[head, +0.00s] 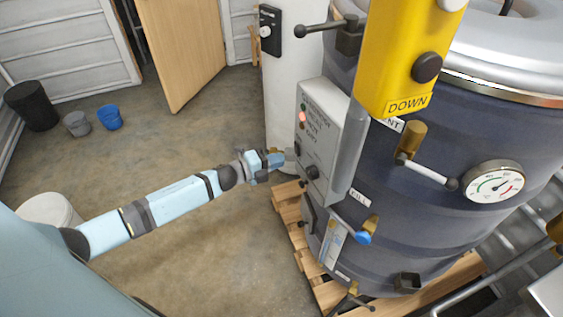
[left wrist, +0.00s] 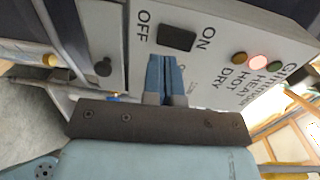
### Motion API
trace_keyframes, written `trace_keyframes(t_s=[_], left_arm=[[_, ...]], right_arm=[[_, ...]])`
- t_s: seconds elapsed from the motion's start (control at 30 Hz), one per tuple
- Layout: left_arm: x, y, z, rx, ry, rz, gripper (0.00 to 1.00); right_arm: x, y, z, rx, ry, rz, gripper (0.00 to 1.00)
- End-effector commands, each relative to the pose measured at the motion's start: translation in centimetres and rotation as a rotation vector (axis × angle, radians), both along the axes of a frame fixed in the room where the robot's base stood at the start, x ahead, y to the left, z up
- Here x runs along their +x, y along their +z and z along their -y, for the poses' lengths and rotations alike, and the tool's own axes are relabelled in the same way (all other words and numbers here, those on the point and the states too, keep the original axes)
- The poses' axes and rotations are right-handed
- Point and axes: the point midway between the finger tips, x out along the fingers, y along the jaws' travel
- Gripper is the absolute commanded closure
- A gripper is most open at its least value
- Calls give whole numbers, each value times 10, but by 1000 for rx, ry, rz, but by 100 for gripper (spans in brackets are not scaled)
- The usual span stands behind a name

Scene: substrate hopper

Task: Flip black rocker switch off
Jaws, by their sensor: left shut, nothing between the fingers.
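The black rocker switch (left wrist: 177,38) sits on the light grey control box (left wrist: 215,80), between the printed words OFF and ON in the left wrist view. In the head view the control box (head: 319,124) is fixed to the dark blue vessel. The rocker's tilt is hard to tell. My left gripper (left wrist: 164,60) is shut and empty, its blue fingertips just beside the switch; I cannot tell whether they touch it. In the head view my left gripper (head: 283,158) is at the box's left side. My right gripper is not in view.
The dark blue vessel (head: 415,165) stands on a wooden pallet (head: 287,205). A yellow pendant (head: 400,60) marked DOWN hangs in front. A red indicator (left wrist: 258,62) glows on the box. Buckets (head: 109,117) stand far left; the middle floor is clear.

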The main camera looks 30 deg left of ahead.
Motion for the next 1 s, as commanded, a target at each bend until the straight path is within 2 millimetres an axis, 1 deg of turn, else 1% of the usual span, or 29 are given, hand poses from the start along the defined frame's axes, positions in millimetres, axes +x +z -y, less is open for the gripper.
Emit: trace_keyframes(t_s=[0.03, 0.2, 0.3, 0.4, 0.6, 1.0], left_arm=[[-13, -6, -9, 2, 1, -5, 100], [-46, -10, -32, 0, 0, -5, 100], [-61, -12, -43, 2, 1, -5, 100], [-71, -13, -50, 0, 0, -4, 100], [-80, -13, -58, 0, 1, -1, 100], [-80, -12, -58, 0, 1, -1, 100]], right_arm=[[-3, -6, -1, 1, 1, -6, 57], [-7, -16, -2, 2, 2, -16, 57], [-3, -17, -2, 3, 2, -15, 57], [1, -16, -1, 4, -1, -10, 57], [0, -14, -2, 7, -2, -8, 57], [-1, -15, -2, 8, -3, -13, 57]])
